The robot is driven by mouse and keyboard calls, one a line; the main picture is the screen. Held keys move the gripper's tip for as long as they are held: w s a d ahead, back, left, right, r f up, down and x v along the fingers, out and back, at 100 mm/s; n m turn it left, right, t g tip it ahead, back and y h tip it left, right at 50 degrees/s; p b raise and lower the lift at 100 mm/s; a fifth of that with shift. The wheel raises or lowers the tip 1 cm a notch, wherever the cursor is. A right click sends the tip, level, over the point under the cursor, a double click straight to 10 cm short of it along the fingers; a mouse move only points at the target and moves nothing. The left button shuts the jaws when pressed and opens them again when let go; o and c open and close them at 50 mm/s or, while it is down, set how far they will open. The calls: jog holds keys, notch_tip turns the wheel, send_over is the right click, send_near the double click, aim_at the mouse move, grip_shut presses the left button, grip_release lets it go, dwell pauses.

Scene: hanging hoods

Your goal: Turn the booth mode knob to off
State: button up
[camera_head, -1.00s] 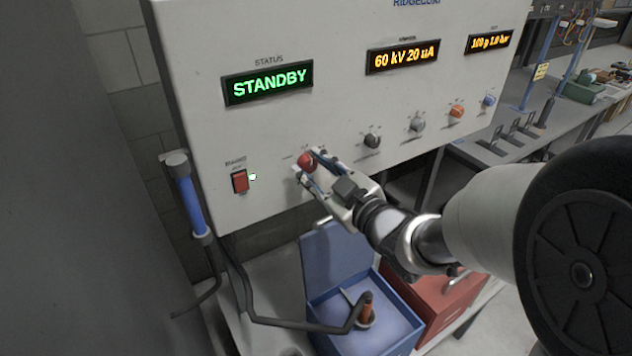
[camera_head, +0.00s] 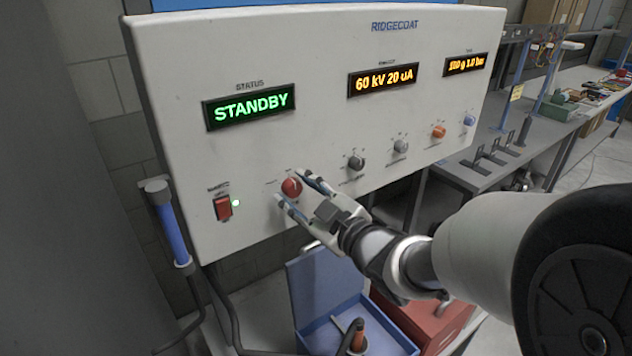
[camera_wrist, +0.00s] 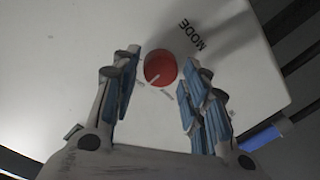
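The red mode knob (camera_head: 291,187) is on the lower part of the white panel, under a display reading STANDBY (camera_head: 251,107). In the wrist view the knob (camera_wrist: 160,69) has a pale pointer line, and the word MODE is printed beside it. My gripper (camera_head: 299,193) is open in front of the panel. In the wrist view my gripper (camera_wrist: 157,82) has its blue-padded fingers on either side of the knob, with a clear gap to each. The fingertips look short of closing on it. The small position labels around the knob are too small to read.
A grey-black knob (camera_head: 356,162), a grey knob (camera_head: 400,147), an orange knob (camera_head: 438,132) and a blue knob (camera_head: 469,119) run right. A blue open box (camera_head: 318,285) stands below.

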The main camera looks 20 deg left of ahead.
jog(key=shift+o, duration=0.8)
jog(key=v, duration=1.2)
jog(key=shift+d+r, duration=0.1)
